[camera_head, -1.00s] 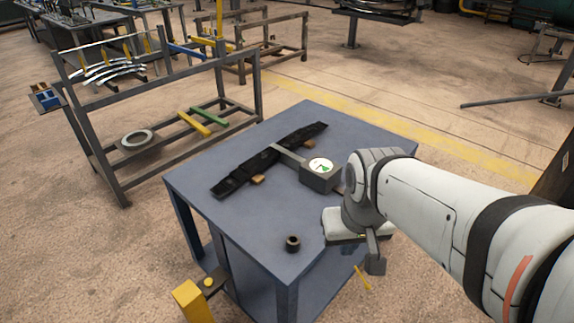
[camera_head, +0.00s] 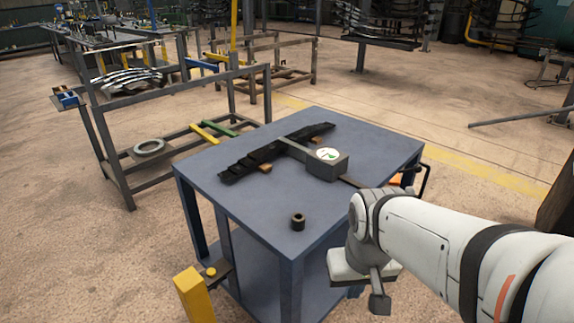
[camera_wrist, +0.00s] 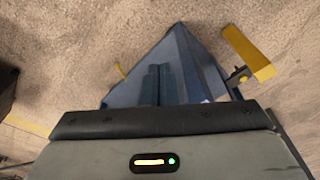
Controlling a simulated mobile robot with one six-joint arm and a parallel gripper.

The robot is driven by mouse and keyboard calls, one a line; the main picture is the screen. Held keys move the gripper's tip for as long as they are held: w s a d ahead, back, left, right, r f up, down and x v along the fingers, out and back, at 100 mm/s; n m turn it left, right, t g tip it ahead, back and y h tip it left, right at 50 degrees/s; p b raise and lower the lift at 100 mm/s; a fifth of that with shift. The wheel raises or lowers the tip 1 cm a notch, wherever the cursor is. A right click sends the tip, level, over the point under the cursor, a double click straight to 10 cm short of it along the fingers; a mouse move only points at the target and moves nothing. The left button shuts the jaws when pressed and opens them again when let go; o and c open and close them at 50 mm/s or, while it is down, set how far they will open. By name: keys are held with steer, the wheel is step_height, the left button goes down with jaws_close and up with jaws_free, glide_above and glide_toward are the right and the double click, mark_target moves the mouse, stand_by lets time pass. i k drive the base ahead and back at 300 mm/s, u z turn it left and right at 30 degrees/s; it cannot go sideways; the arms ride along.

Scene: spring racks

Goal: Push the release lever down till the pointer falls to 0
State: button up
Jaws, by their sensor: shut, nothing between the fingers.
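A grey box with a round white dial (camera_head: 327,154) stands on the blue table. The dial has a green patch; the pointer's reading is too small to tell. A flat grey bar (camera_head: 352,182) runs from the box toward the right edge, partly behind my arm. Which part is the release lever I cannot tell for sure. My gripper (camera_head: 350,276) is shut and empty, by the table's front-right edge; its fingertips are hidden.
A black leaf spring (camera_head: 270,156) lies across the table (camera_head: 245,200) on small wooden blocks. A dark ring (camera_head: 298,221) stands near the front edge. A black handle (camera_head: 425,182) sticks out at the right. A metal rack (camera_head: 128,185) stands behind left.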

mark_target(417, 167)
steer(key=u, duration=1.8)
steer(key=k, duration=1.25)
steer(key=z, duration=1.6)
steer(key=i, duration=1.35)
steer(key=z, duration=0.05)
